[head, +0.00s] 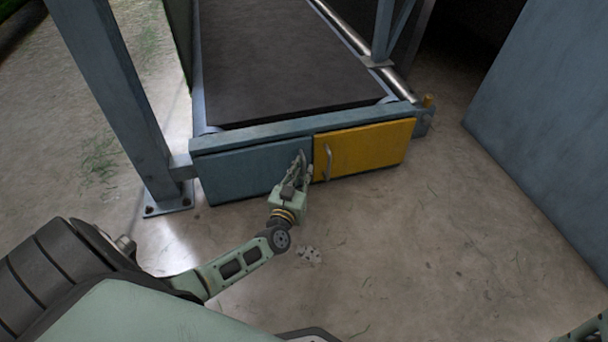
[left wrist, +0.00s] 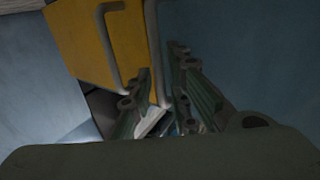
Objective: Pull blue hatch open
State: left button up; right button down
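The blue hatch (head: 250,172) is a flat blue-grey front panel under the conveyor's end, left of a yellow hatch; it looks shut. In the left wrist view the blue hatch (left wrist: 250,50) fills the right side. Its grey bar handle (left wrist: 152,45) runs down between the fingers of my left gripper (left wrist: 160,62). The fingertips stand apart, with a gap beside the handle; I cannot tell whether either finger touches it. In the head view my left gripper (head: 301,162) covers the hatch's right edge and hides the handle. My right gripper is not in view.
The yellow hatch (head: 370,148) with its own bar handle (head: 328,161) is close to the right of my left gripper. A blue post (head: 120,100) stands at left, a large blue panel (head: 550,120) at right. Concrete floor (head: 420,260) before the hatches is clear.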

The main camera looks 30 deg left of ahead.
pick_arm(q)
jog(key=shift+w+a, duration=0.2)
jog(key=shift+w, duration=0.4)
grip_shut()
